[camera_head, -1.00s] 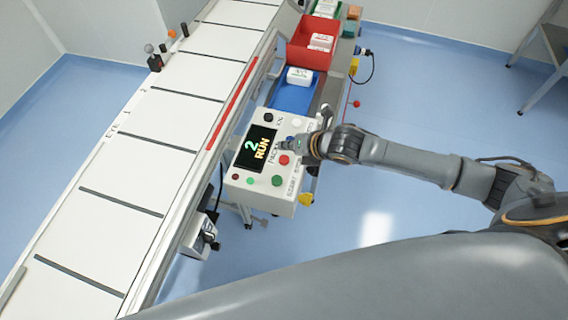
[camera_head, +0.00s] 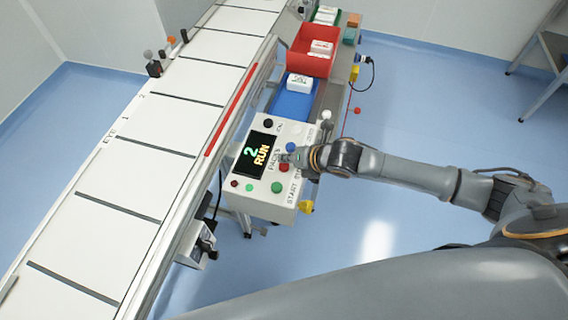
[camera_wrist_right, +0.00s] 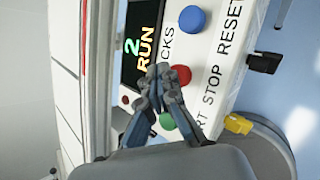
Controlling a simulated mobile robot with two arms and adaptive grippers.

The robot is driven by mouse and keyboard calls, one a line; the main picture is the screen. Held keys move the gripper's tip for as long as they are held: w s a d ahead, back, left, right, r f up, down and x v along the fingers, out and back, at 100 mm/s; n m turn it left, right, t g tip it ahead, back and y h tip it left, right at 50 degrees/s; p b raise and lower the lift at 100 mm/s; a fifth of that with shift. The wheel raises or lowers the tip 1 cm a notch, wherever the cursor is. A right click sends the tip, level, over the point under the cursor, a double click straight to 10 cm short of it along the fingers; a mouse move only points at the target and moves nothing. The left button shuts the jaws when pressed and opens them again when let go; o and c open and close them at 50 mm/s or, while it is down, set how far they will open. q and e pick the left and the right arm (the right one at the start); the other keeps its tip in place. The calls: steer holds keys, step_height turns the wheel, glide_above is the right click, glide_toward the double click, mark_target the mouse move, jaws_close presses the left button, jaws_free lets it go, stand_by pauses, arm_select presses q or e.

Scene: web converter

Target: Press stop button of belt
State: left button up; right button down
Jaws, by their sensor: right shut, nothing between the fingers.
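The control box (camera_head: 262,205) is white, with a dark screen (camera_head: 254,154) reading "2 RUN". The red stop button (camera_head: 284,168) lies between the blue reset button (camera_head: 290,146) and the green start button (camera_head: 277,187). The stop button also shows in the right wrist view (camera_wrist_right: 182,75), beside the word STOP. My right gripper (camera_head: 288,158) is shut and empty, its tips over the panel at the stop button's edge. In the right wrist view the fingertips (camera_wrist_right: 165,73) overlap its left side; I cannot tell whether they touch it. My left gripper is out of view.
The white conveyor belt (camera_head: 122,187) with dark cross strips runs along the left of the box. Blue (camera_head: 292,104) and red (camera_head: 310,63) bins with white packs stand behind it. A yellow part (camera_head: 306,207) sticks out at the box's right. Blue floor is open to the right.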

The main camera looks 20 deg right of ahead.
mark_target(287, 166)
steer(key=shift+f, duration=0.1)
stand_by(0.7)
steer(key=shift+f, duration=0.3)
steer(key=shift+f+b, duration=0.35)
steer(key=shift+f, duration=0.3)
stand_by(0.9)
steer(key=shift+r, duration=0.1)
steer(key=shift+r+p, duration=0.95)
steer(key=shift+p, duration=0.2)
step_height(287, 166, up, 5)
steer(key=p, duration=0.5)
